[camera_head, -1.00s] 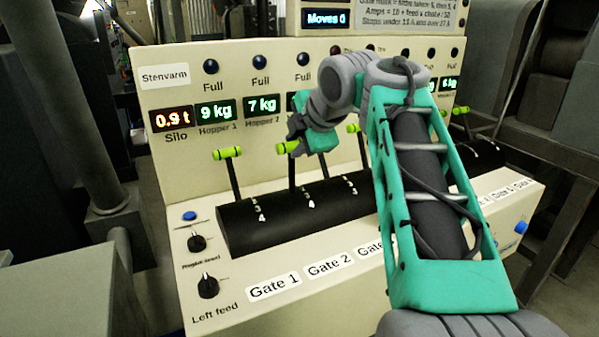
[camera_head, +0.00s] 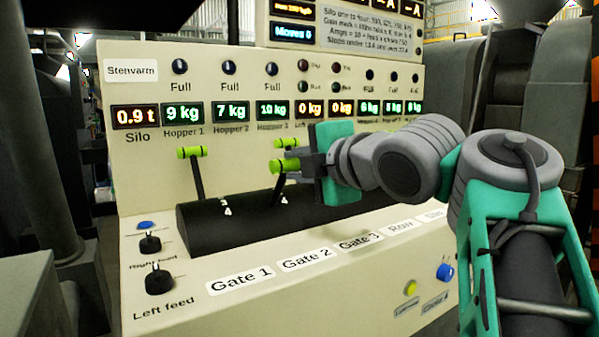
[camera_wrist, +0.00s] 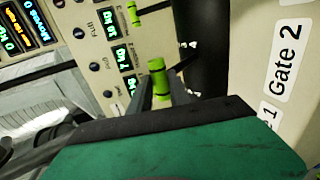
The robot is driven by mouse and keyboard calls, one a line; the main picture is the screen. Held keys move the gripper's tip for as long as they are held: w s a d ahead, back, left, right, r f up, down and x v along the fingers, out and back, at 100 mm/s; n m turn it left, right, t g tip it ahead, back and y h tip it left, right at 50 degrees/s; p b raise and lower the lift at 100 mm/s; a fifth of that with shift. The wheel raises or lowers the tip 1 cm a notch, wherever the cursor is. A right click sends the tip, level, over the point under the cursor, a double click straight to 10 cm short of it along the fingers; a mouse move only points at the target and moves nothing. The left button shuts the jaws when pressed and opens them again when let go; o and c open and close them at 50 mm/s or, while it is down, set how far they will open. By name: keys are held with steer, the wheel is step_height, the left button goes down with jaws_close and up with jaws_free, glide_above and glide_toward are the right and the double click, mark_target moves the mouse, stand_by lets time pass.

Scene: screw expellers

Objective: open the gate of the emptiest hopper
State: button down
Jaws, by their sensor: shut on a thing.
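The cream control panel shows hopper displays: hopper 1 (camera_head: 183,112) reads 9 kg, hopper 2 (camera_head: 231,111) reads 7 kg, hopper 3 (camera_head: 273,110) reads 10 kg. The gate 1 lever (camera_head: 192,152) stands free with its green handle. My gripper (camera_head: 288,165) is shut on the green handle of the gate 2 lever (camera_head: 277,190). In the wrist view the handle (camera_wrist: 158,78) lies between the fingers. Another green handle (camera_head: 286,142) shows just behind it in the head view. Gate 3's lever base is hidden by my arm.
The gate 1 label (camera_head: 240,280), gate 2 label (camera_head: 307,259) and gate 3 label (camera_head: 360,241) line the front ledge. Another green handle (camera_wrist: 153,8) is close beside the gripper in the wrist view.

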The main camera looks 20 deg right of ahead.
steer(key=shift+w+d+f, duration=0.1)
steer(key=shift+w+f, duration=0.05)
steer(key=shift+f, duration=0.55)
steer(key=c, duration=1.6)
jaws_free()
steer(key=o, duration=0.4)
steer(key=shift+w+r, duration=0.1)
steer(key=shift+r, duration=0.05)
steer(key=shift+c, duration=0.2)
steer(key=shift+r, duration=0.15)
